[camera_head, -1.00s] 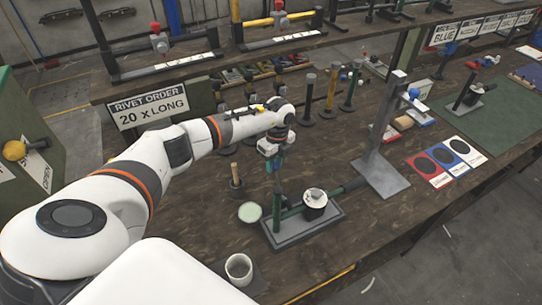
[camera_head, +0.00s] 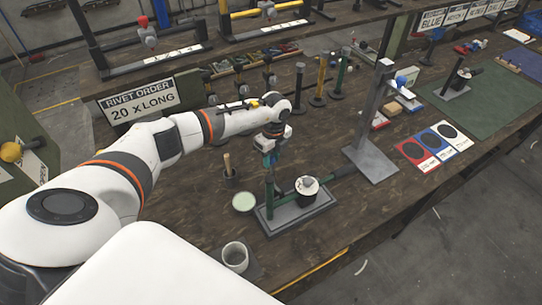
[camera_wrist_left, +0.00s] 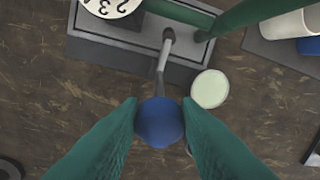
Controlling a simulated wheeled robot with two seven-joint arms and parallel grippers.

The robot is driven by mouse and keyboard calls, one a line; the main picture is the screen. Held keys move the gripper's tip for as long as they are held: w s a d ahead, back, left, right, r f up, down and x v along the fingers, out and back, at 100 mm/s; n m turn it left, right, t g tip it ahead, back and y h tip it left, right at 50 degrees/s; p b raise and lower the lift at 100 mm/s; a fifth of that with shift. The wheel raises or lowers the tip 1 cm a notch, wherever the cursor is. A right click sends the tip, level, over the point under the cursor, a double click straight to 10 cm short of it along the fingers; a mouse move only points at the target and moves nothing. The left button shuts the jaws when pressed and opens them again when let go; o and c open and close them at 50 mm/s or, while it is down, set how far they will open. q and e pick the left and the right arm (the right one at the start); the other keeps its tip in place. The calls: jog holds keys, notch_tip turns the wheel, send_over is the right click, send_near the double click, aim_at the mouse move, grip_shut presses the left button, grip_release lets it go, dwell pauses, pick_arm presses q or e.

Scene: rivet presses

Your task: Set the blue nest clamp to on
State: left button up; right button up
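The clamp lever (camera_wrist_left: 161,62) rises from the grey base of a small green press (camera_head: 297,213) and ends in a round blue knob (camera_wrist_left: 160,123). My left gripper (camera_head: 270,165) points down at the press's left end, above the base. In the left wrist view its two green fingers (camera_wrist_left: 160,112) lie against both sides of the knob, with no clear gap, so they look shut on it. The knob is not clearly seen in the head view. A white numbered dial (camera_wrist_left: 112,7) sits on the press, also seen in the head view (camera_head: 307,185). My right gripper is not in view.
A pale green disc (camera_head: 243,202) and a cup (camera_head: 235,256) stand left of the press. A wooden-handled tool (camera_head: 228,166) stands behind the disc. A tall grey stand (camera_head: 370,155) rises to the right. Red, blue and white cards (camera_head: 436,147) lie farther right.

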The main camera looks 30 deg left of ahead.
pick_arm(q)
jog(key=o, duration=0.4)
jog(key=shift+s+d+f, duration=0.15)
jog(key=shift+f, duration=0.1)
jog(key=shift+r, duration=0.1)
jog(key=shift+w+r+b, duration=0.2)
jog(key=shift+r+b, duration=0.35)
jog(key=shift+r, duration=1.45)
jog(key=shift+w+r+b, duration=0.15)
jog(key=shift+r+b, duration=0.45)
jog(key=shift+r, duration=1.35)
jog(key=shift+w+r+b, duration=0.2)
jog(key=shift+r+b, duration=0.35)
jog(key=shift+r, duration=1.45)
jog(key=shift+c, duration=0.3)
